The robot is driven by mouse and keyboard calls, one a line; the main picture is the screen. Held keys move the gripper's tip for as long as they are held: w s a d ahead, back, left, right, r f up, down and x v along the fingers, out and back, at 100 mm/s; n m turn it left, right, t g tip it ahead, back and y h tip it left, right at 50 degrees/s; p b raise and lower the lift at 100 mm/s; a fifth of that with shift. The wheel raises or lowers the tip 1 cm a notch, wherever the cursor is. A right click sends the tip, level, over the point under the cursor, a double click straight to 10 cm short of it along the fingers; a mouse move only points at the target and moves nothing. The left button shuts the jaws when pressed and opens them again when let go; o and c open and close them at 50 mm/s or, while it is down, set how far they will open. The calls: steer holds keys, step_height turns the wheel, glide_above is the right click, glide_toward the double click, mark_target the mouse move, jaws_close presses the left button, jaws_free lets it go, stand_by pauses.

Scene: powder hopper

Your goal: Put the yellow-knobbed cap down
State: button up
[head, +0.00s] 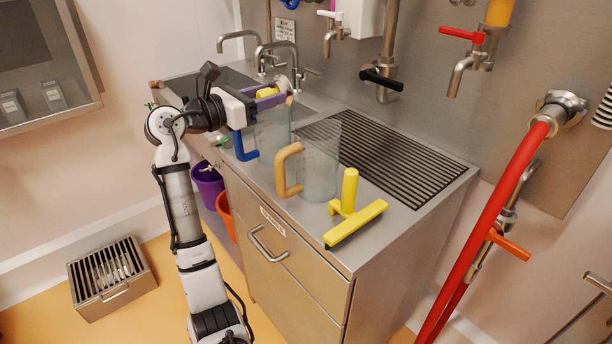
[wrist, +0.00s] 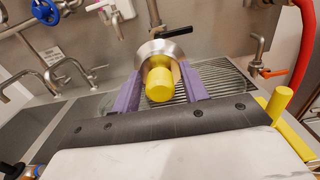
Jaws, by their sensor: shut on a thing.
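The yellow-knobbed cap (wrist: 160,83) is a round metal disc with a yellow cylindrical knob. In the wrist view it sits between the purple fingers of my gripper (wrist: 158,90), which is shut on it. In the head view the yellow knob (head: 267,91) shows between the purple fingers (head: 268,97); the metal disc is mostly hidden there. My gripper is above the counter, near the top of the blue-handled clear jug (head: 273,128). I cannot tell the exact gap between the cap and what lies beneath it.
A sink with taps (head: 270,50) is at the back left. A red hose (head: 500,205) hangs at the right.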

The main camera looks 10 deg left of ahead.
mark_target(272, 184)
step_height(272, 184, down, 19)
steer(key=shift+f+p, duration=0.1)
steer(key=shift+p, duration=0.7)
steer(key=shift+f, duration=0.1)
steer(key=o, duration=1.1)
